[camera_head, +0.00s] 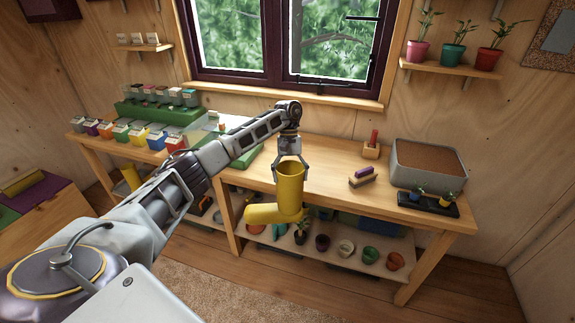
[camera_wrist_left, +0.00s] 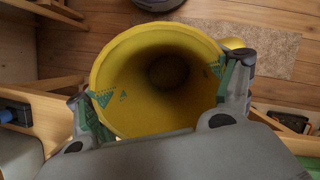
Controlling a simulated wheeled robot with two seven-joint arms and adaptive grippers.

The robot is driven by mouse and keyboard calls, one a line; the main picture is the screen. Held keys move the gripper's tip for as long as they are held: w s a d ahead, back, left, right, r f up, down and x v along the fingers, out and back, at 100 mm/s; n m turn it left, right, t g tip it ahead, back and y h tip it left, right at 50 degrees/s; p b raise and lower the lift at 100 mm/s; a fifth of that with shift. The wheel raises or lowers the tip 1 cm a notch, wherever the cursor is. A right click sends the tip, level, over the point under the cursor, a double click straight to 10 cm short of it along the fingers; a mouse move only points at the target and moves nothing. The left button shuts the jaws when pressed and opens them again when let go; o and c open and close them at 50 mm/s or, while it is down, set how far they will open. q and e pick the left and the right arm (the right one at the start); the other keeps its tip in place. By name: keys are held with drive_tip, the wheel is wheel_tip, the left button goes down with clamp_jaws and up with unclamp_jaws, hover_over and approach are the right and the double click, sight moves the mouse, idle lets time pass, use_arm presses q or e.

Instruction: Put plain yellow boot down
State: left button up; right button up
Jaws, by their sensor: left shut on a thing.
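A plain yellow boot (camera_head: 289,190) hangs upright from my left gripper (camera_head: 290,162), in front of the workbench's front edge. Its toe points left in the head view. In the left wrist view I look down into the boot's open top (camera_wrist_left: 160,85). The left gripper's fingers (camera_wrist_left: 165,95) are shut on the boot's upper rim, one on each side. The boot is held in the air, and its sole is hidden in the wrist view. My right gripper is not in view.
The workbench (camera_head: 322,187) has a clear stretch behind the boot. A grey soil tray (camera_head: 428,166), a brush (camera_head: 361,178) and a black seedling tray (camera_head: 428,204) stand on its right. Several pots line the lower shelf (camera_head: 375,266). A beige rug (camera_head: 220,277) lies on the floor.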

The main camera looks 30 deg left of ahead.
sight(297, 217)
use_arm(q)
drive_tip(key=s+d+f+m+y, duration=0.1)
drive_tip(key=s+d+f+m, duration=0.1)
drive_tip(key=s+d+f, duration=0.3)
drive_tip(key=s+d+f+m+y, duration=0.1)
drive_tip(key=s+d+f+m, duration=0.2)
drive_tip(key=f, duration=0.7)
drive_tip(key=s+d+f+m, duration=0.2)
drive_tip(key=s+d+f, duration=0.5)
drive_tip(key=s+f, duration=0.1)
drive_tip(key=shift+s+f+g+y, duration=0.2)
drive_tip(key=shift+f+g+y, duration=0.15)
drive_tip(key=shift+g+y, duration=0.05)
drive_tip(key=shift+d, duration=0.1)
